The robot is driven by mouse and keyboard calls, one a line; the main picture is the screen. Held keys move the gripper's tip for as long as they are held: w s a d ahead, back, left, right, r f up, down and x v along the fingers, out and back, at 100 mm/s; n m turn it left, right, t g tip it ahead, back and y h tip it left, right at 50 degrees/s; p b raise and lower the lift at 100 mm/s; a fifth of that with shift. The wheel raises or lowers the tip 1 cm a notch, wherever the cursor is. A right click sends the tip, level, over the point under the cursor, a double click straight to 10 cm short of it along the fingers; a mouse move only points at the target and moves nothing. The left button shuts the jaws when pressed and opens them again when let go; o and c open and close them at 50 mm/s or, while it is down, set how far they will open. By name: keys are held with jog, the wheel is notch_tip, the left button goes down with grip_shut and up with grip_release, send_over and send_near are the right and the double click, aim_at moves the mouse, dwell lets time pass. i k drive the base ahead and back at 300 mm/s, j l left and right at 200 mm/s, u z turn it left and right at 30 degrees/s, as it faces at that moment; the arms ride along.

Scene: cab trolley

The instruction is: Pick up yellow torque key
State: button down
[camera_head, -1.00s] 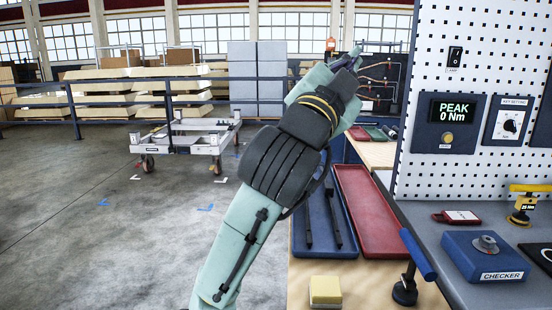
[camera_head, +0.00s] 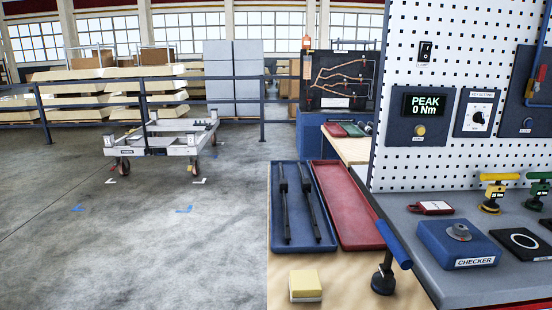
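The yellow torque key (camera_head: 493,192) stands upright on the grey bench top at the right, behind the blue checker box. It has a yellow T-shaped handle and a label on its body. A green torque key (camera_head: 538,190) stands just to its right, partly cut by the picture edge. My gripper is not in view now, so its state and distance from the key cannot be seen.
The blue checker box (camera_head: 459,244) and a red tag (camera_head: 430,208) lie near the yellow key. A pegboard panel (camera_head: 440,90) rises behind. A blue-handled tool (camera_head: 390,258), blue tray (camera_head: 303,225), red tray (camera_head: 345,207) and yellow block (camera_head: 305,286) sit left.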

aim_at(497, 191)
jog(key=z, duration=1.35)
jog(key=u, duration=0.75)
jog(key=l+u, duration=0.2)
jog(key=u, duration=0.25)
jog(key=l+u, duration=0.25)
jog(key=u, duration=0.2)
jog(key=l+u, duration=0.2)
jog(key=u, duration=0.25)
jog(key=k+l+u, duration=0.25)
jog(key=l+u, duration=0.15)
jog(key=k+l+u, duration=0.85)
jog(key=k+l, duration=0.6)
jog(key=k+l+u, duration=0.1)
jog(key=k+l, duration=0.25)
jog(key=k, duration=0.15)
